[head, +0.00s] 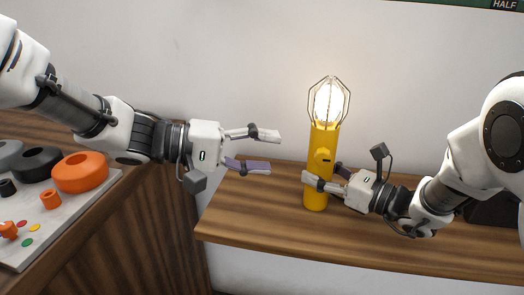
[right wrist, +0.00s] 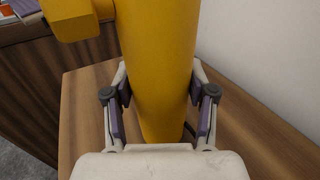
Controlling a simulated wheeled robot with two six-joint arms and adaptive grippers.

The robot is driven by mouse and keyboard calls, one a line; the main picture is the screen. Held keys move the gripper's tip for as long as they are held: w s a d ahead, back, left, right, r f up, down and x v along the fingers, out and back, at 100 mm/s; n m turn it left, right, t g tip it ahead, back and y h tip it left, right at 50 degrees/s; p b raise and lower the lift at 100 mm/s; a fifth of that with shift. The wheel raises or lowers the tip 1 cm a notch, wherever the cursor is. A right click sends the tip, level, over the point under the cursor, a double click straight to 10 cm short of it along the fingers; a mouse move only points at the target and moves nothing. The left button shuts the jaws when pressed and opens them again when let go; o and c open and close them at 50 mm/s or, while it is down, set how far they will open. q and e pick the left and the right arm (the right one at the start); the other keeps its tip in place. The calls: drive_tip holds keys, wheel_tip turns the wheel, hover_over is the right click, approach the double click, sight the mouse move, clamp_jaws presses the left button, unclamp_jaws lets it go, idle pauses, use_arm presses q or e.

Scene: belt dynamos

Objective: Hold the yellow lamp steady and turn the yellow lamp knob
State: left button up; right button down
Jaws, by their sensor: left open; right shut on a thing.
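The yellow lamp (head: 319,140) stands upright on the wooden shelf, its caged bulb (head: 330,102) glowing. The lamp knob (head: 324,157) is a small yellow piece on the body's front side; it also shows in the right wrist view (right wrist: 72,20) at the upper left. My right gripper (head: 325,178) is shut around the lower part of the lamp body, with a finger on each side; the right wrist view shows the body between its pads. My left gripper (head: 269,152) is open and empty, to the left of the lamp and apart from it, at about knob height.
The wooden shelf (head: 270,228) has free room left and right of the lamp. At the far left, a grey panel (head: 90,205) holds an orange ring (head: 80,172), a black ring (head: 36,163) and several coloured buttons. A white wall stands behind.

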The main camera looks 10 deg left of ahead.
drive_tip(key=shift+f, duration=0.1)
drive_tip(key=shift+c, duration=1.4)
unclamp_jaws()
